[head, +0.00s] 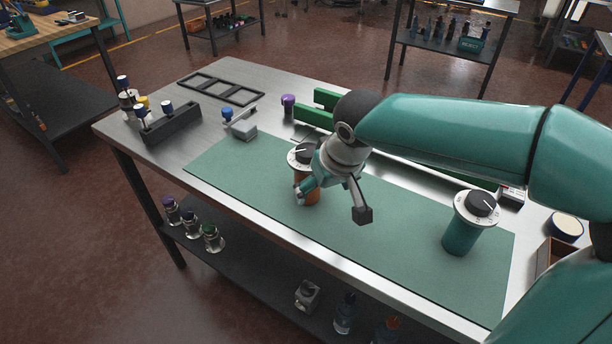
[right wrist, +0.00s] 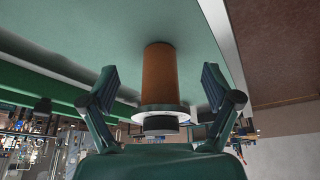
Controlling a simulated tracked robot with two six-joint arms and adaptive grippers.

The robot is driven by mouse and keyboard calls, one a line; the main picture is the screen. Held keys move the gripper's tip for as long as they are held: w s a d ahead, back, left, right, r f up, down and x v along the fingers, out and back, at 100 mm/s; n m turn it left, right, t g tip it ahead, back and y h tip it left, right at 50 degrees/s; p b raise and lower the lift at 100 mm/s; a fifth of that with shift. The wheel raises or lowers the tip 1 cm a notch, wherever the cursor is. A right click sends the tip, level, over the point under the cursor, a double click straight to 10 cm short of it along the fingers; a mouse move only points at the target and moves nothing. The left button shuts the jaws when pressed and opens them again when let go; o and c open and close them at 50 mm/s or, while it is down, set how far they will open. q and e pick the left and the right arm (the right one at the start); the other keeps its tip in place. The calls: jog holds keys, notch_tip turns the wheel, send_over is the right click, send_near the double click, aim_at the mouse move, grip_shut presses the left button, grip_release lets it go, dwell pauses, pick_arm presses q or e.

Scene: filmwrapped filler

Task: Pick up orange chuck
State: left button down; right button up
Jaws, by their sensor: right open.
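The orange chuck (head: 311,194) stands upright on the green mat (head: 400,225), with a white ring and black knob on top. My right gripper (head: 331,203) is at the chuck and hides part of it in the head view. In the right wrist view the orange chuck (right wrist: 158,75) sits between the two spread fingers, with a visible gap on each side. The right gripper is open and holds nothing. My left gripper is not in view.
A teal chuck (head: 461,237) with a dial top stands on the mat to the right. A grey clamp-like piece (head: 243,130), a purple-capped item (head: 288,104) and a dark block (head: 171,124) are on the table's left part. The mat's left part is clear.

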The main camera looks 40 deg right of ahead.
aim_at(308, 167)
jog(key=w, duration=0.2)
jog(key=w+d+p, duration=0.1)
jog(key=w, duration=0.2)
jog(key=w+p, duration=0.1)
jog(key=w, duration=0.1)
jog(key=shift+w+d+f, duration=0.1)
jog(key=shift+w+d, duration=0.15)
jog(key=shift+d, duration=0.1)
jog(key=shift+w+f, duration=0.1)
jog(key=shift+f, duration=0.4)
jog(key=c, duration=1.3)
jog(key=shift+r, duration=0.1)
jog(key=shift+c, duration=0.6)
